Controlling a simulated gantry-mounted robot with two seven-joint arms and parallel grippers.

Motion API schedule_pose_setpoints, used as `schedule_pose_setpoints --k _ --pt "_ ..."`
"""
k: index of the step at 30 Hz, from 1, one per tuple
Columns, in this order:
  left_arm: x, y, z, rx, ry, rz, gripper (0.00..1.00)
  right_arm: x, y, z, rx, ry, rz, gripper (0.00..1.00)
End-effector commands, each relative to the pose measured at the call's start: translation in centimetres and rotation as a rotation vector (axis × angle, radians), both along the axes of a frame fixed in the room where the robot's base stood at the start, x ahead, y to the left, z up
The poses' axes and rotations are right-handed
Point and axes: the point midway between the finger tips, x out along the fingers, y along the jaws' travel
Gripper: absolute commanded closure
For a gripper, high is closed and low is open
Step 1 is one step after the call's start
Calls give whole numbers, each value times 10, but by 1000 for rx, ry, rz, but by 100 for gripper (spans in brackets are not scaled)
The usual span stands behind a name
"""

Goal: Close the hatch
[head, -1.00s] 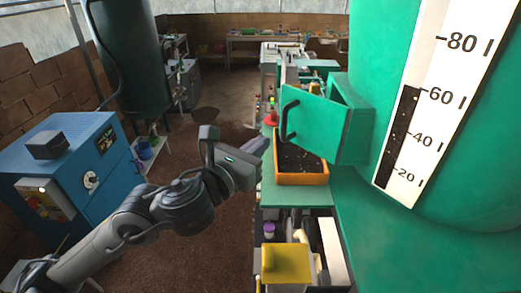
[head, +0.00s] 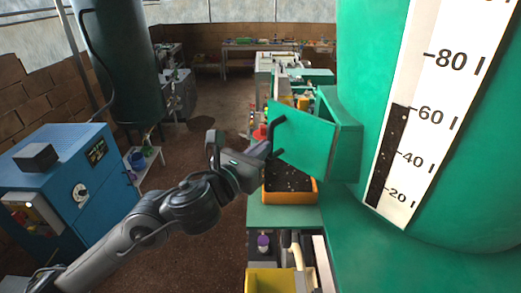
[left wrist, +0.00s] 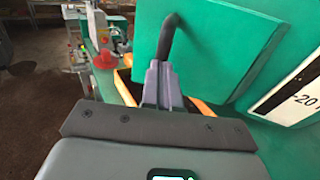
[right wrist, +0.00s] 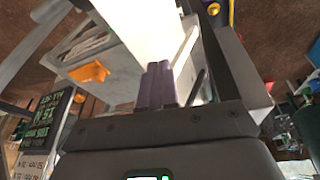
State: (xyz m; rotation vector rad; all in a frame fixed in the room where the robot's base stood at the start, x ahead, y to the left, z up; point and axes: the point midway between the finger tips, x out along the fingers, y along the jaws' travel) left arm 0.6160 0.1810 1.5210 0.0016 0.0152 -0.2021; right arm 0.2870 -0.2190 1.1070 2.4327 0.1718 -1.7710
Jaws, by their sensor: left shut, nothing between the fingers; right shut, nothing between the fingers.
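The hatch (head: 305,145) is a green square door standing open from the green box (head: 346,135) on the large tank. Its black handle (head: 275,135) is on the left part of the door. My left gripper (head: 266,150) is shut and empty at the handle's lower end. In the left wrist view the shut fingers (left wrist: 162,85) point at the handle (left wrist: 168,38) in front of the door (left wrist: 215,50); I cannot tell whether they touch it. My right gripper (right wrist: 160,85) is shut and empty, away from the hatch, and shows only in its own wrist view.
An orange tray (head: 290,199) of dark material sits below the hatch on a green surface (head: 284,216). A red object (head: 260,132) is behind the handle. A tank with a scale (head: 410,150) fills the right. A blue cabinet (head: 70,180) stands left. The floor between is open.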

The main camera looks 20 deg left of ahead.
Motion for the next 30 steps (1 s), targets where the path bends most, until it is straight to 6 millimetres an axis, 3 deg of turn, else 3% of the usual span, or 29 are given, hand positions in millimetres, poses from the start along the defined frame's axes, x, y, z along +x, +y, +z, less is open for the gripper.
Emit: schedule_pose_setpoints --k 11,22,30 --pt "19 6 0 1 0 -116 100 0 2 -1 7 1 -4 100" --pt "65 4 -1 -3 0 -418 100 0 1 -18 5 1 -3 100" --pt "94 -7 -1 0 -1 -411 100 0 0 -31 -2 1 2 100"
